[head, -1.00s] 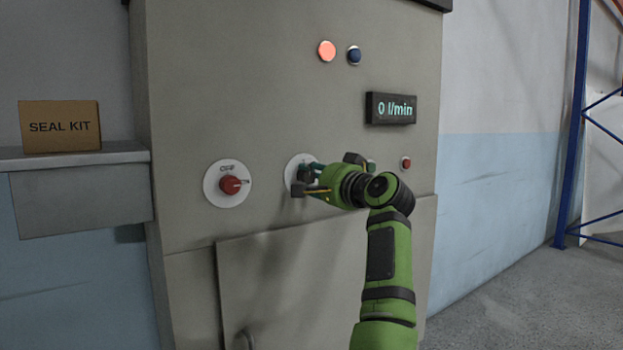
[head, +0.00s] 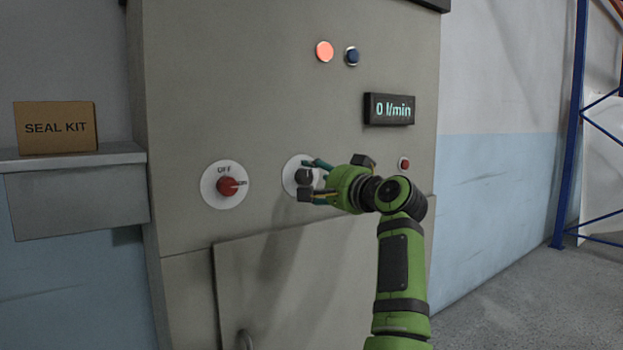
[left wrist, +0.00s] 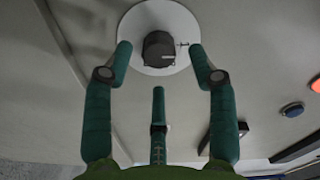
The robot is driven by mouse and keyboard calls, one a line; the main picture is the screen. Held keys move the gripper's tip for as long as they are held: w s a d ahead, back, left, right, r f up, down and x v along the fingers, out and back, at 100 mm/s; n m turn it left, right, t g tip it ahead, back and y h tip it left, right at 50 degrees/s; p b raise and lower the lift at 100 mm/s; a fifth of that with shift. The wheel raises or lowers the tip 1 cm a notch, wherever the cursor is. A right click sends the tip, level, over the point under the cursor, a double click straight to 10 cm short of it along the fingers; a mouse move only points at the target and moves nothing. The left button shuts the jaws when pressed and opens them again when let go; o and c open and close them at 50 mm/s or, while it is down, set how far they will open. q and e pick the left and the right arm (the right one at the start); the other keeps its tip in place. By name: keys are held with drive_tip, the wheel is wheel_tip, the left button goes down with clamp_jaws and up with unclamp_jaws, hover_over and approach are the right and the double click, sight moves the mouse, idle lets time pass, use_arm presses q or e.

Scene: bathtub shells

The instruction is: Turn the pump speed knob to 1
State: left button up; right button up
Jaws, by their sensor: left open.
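A black knob (head: 304,176) sits on a white round dial plate (head: 291,174) in the middle of the grey panel. In the left wrist view the black knob (left wrist: 159,49) shows near the top, with a small mark just right of it. My left gripper (head: 312,180) is open in front of the dial. Its green fingers stand left, right and below the knob, apart from it in the picture; contact is unclear. The dial's lettering cannot be read. The display (head: 390,109) shows 0 l/min. My right gripper is not in view.
A red knob (head: 227,187) on a white plate marked OFF is left of the black knob. A red button (head: 404,165) is to the right. A lit orange lamp (head: 324,52) and a blue button (head: 352,56) are above. A SEAL KIT box (head: 56,127) stands on a shelf.

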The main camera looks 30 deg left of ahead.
use_arm(q)
drive_tip(key=v, duration=0.9)
drive_tip(key=shift+d, duration=0.3)
drive_tip(key=shift+r, duration=0.1)
